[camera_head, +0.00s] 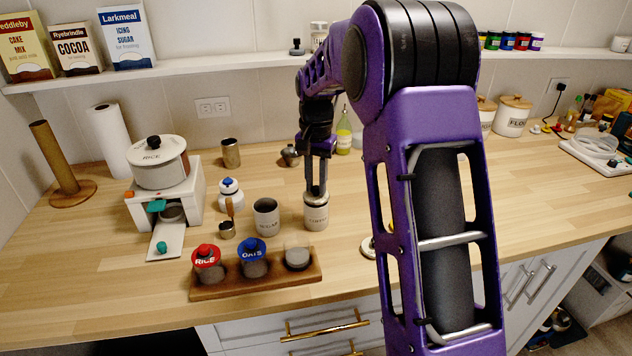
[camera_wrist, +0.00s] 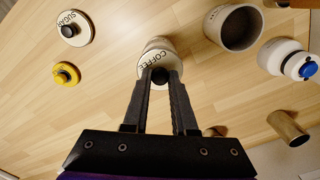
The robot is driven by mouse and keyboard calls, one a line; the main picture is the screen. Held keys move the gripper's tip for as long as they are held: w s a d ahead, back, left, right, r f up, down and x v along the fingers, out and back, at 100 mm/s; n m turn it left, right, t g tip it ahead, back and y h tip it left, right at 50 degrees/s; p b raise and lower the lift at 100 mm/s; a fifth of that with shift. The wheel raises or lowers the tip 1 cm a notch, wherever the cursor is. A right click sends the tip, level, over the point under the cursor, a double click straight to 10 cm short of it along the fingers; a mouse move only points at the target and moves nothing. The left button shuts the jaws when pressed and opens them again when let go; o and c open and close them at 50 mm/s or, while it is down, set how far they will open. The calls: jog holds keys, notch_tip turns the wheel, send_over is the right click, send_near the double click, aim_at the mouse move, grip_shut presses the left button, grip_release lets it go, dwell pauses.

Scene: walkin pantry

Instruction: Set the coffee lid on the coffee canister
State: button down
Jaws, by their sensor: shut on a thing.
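The coffee canister (camera_head: 316,216) is a pale, upright cylinder on the wooden counter, near the middle of the head view. My gripper (camera_head: 317,189) points down right above it. In the wrist view my gripper (camera_wrist: 161,78) is shut on the dark knob of the coffee lid (camera_wrist: 151,60), a pale disc lettered COFFEE. The lid is over the canister's mouth and covers most of it. A strip of the canister's pale side (camera_wrist: 158,42) shows past the lid's edge. I cannot tell whether the lid rests on the rim or hangs just above it.
An open sugar canister (camera_head: 267,218) stands close to the left. A wooden rack (camera_head: 240,285) with several jars lies in front. The sugar lid (camera_wrist: 77,29) and a yellow lid (camera_wrist: 65,76) lie on the counter.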

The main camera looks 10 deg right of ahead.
jog(key=shift+f, duration=0.4)
jog(key=c, duration=0.6)
grip_release()
jog(key=shift+c, duration=0.2)
jog(key=shift+o, duration=0.3)
jog(key=o, duration=0.4)
jog(key=shift+r+p, duration=0.85)
jog(key=shift+r, duration=2.65)
